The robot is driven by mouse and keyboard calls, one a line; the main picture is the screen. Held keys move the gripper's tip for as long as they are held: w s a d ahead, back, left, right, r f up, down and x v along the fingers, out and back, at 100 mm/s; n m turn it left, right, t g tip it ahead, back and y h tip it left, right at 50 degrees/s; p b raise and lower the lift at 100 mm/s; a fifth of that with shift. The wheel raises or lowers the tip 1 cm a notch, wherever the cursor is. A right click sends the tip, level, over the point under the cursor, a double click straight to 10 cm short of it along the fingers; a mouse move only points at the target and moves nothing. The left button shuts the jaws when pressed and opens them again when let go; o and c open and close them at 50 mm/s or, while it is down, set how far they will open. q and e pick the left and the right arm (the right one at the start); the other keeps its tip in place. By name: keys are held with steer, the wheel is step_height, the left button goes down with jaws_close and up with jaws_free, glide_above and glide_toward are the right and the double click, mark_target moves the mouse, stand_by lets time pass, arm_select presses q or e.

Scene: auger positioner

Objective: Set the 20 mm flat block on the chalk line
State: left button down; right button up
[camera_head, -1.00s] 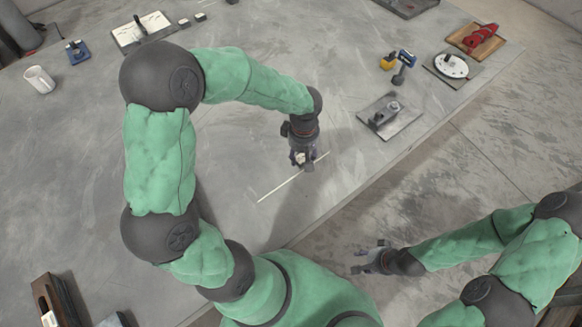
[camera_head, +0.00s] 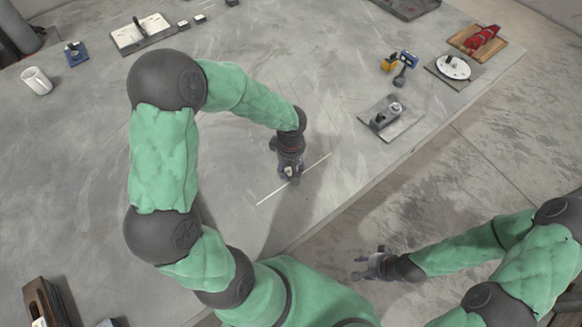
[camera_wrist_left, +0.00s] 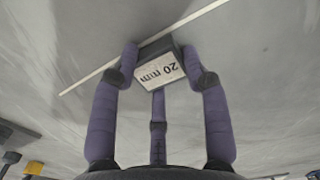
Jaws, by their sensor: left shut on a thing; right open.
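The 20 mm flat block (camera_wrist_left: 158,66), dark with a pale "20 mm" label upside down in the picture, is between the purple fingers of my left gripper (camera_wrist_left: 163,70) in the left wrist view. That gripper is shut on it. The pale chalk line (camera_wrist_left: 95,73) runs diagonally past the block's far edge; I cannot tell if the block touches the table. In the head view my left gripper (camera_head: 289,178) is over the middle of the chalk line (camera_head: 318,163), and it hides the block. My right gripper (camera_head: 361,266) is open and empty, off the table's front edge.
A grey plate with a metal fixture (camera_head: 391,119) lies right of the line. A blue and yellow tool (camera_head: 399,65), a white dial on a plate (camera_head: 453,67) and a red item on a wooden board (camera_head: 482,38) are farther right. A mug (camera_head: 37,81) stands far left. Table around the line is clear.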

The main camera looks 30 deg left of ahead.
mark_target(291, 170)
arm_select(q)
steer(key=shift+f, duration=0.15)
steer(key=c, duration=0.6)
jaws_free()
steer(key=shift+r, duration=0.2)
step_height(291, 170, up, 12)
steer(key=p, duration=0.3)
steer(key=shift+p, duration=0.4)
